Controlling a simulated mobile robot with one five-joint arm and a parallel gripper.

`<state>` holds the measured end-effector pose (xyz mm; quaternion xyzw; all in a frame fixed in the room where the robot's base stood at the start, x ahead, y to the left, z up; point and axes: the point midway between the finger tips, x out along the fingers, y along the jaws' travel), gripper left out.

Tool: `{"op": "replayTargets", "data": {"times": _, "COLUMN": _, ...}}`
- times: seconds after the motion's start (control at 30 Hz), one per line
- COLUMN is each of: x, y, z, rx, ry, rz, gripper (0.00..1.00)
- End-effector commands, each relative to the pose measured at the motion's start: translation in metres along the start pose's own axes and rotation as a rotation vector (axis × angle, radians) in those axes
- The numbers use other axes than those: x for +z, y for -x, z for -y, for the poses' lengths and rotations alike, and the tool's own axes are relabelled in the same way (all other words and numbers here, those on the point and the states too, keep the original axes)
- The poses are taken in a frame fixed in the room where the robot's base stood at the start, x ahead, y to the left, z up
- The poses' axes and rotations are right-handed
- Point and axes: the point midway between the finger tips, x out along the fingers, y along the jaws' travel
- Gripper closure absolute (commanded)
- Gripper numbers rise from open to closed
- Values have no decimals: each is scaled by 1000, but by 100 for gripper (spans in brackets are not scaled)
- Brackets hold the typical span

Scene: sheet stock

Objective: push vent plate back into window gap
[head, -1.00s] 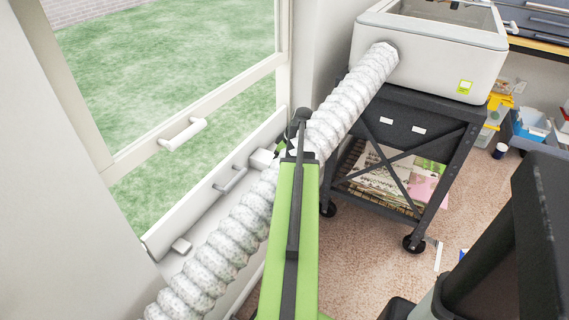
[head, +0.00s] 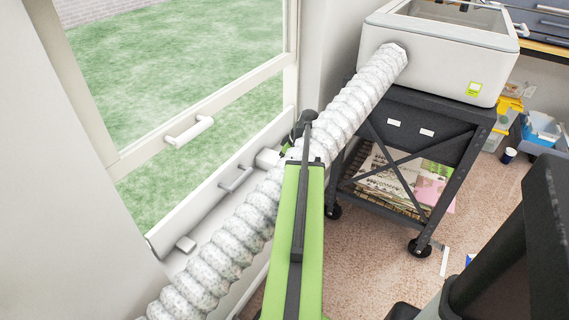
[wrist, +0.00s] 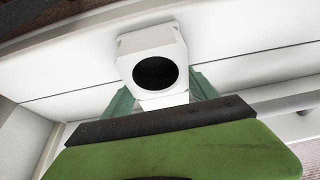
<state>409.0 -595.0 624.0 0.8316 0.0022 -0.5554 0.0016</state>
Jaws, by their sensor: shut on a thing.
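The vent plate (head: 212,203) is a long white panel along the bottom of the window, with a bar handle (head: 236,180) and small white blocks on it. A strip of open window gap (head: 205,158) with grass behind it shows above the plate. My gripper (head: 290,146) is at the plate's far right part, beside a white block (head: 268,158). In the wrist view, green fingers flank the base of a white block with a round dark opening (wrist: 156,40), and my gripper (wrist: 163,100) is shut on it. The fingertips are partly hidden behind the block.
A ribbed white hose (head: 240,228) runs from the boxy machine (head: 440,55) down past my arm, partly covering the plate. The machine stands on a black wheeled cart (head: 415,140). The window sash has a white handle (head: 190,131). Brown floor (head: 350,260) is open before the cart.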

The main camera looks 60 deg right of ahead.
Motion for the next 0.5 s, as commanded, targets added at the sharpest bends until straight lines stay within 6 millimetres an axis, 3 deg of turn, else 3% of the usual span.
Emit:
{"op": "replayTargets", "data": {"times": 0.1, "x": 0, "y": 0, "z": 0, "rx": 0, "ry": 0, "rz": 0, "gripper": 100}}
{"op": "replayTargets", "data": {"times": 0.13, "x": 0, "y": 0, "z": 0, "rx": 0, "ry": 0, "rz": 0, "gripper": 31}}
{"op": "replayTargets", "data": {"times": 0.3, "x": 0, "y": 0, "z": 0, "rx": 0, "ry": 0, "rz": 0, "gripper": 9}}
{"op": "replayTargets", "data": {"times": 0.5, "x": 1, "y": 0, "z": 0, "rx": 0, "ry": -1, "rz": 0, "gripper": 7}}
